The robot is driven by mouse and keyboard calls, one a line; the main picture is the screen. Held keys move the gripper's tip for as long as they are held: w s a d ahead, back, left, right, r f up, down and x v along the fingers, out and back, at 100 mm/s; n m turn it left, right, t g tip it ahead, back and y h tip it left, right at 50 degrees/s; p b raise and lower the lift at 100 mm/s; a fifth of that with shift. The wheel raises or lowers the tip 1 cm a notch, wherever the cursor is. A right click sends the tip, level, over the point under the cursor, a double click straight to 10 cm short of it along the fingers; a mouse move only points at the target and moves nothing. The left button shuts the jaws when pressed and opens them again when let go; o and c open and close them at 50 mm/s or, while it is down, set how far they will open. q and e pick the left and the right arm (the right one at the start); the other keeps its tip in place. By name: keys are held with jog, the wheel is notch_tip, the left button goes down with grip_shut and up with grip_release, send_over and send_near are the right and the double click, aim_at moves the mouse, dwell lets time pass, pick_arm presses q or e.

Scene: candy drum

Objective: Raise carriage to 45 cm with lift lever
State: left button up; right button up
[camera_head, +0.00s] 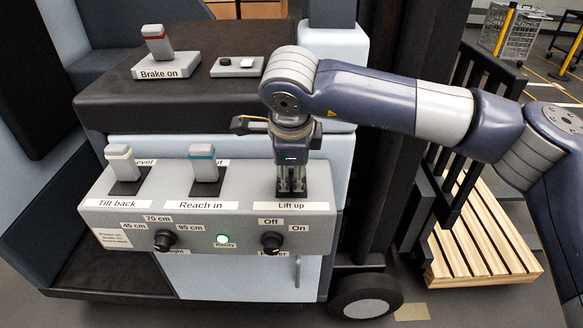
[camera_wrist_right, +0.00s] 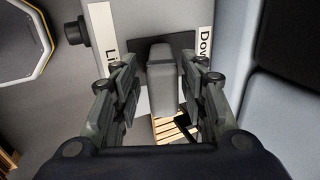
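The lift lever stands at the right end of the grey control panel (camera_head: 130,215), above the "Lift up" label (camera_head: 289,206). In the head view my right gripper (camera_head: 291,188) comes down over it and hides most of it. In the right wrist view the grey lever (camera_wrist_right: 161,80) stands between the two fingers of my right gripper (camera_wrist_right: 162,100), with a gap showing on each side. The height knob (camera_head: 164,241) has 45, 70 and 95 cm marks; its setting is hard to read. My left gripper is not in view.
The tilt lever (camera_head: 121,165) and reach lever (camera_head: 203,165) stand left of my right gripper. A red-topped brake lever (camera_head: 156,45) is behind. The power knob (camera_head: 270,243) and a lit green lamp (camera_head: 222,240) are on the panel front. A wooden pallet (camera_head: 484,245) lies at right.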

jog(key=v, duration=1.2)
dwell(2.0)
